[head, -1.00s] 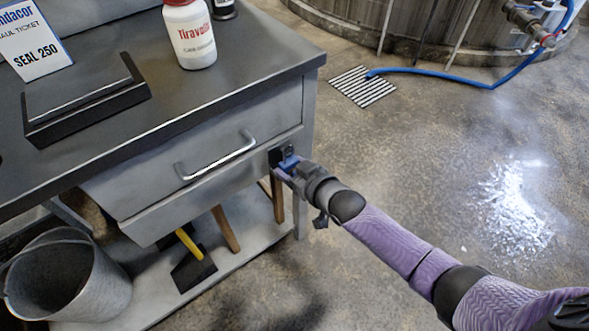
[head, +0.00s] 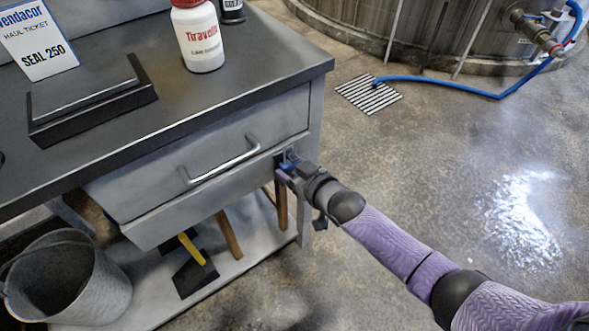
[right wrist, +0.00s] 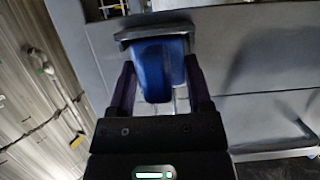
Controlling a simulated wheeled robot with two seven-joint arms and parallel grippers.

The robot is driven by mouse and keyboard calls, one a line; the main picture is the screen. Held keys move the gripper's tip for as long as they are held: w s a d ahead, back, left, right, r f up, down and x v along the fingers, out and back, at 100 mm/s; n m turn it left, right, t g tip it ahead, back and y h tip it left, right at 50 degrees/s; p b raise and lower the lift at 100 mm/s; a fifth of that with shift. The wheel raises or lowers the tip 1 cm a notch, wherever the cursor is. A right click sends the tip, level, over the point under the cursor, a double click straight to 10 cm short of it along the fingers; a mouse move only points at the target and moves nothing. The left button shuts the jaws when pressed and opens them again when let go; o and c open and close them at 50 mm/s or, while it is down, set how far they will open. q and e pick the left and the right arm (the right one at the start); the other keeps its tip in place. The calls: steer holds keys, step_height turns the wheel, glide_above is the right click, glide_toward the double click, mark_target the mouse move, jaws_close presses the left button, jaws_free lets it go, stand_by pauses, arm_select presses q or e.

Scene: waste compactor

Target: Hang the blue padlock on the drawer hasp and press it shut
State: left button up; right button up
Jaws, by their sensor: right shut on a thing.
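The blue padlock (right wrist: 155,75) is between the two fingers of my right gripper (right wrist: 162,92) in the right wrist view. A grey metal piece, which looks like the hasp (right wrist: 155,34), crosses just beyond the padlock's far end. I cannot tell whether the shackle passes through it. My left gripper is out of view.
The bench top (head: 270,75) carries a white bottle (head: 199,40), a black block (head: 90,100) and a ticket card (head: 40,40). The drawer handle (head: 222,160) sticks out left of my gripper. A bucket (head: 65,280) stands on the lower shelf.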

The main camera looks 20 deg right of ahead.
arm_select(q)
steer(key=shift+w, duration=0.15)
arm_select(e)
steer(key=shift+f, duration=0.2)
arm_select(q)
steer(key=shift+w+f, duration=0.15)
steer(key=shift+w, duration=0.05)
arm_select(e)
steer(key=o, duration=1)
steer(key=shift+c, duration=0.2)
steer(key=shift+o, duration=1.4)
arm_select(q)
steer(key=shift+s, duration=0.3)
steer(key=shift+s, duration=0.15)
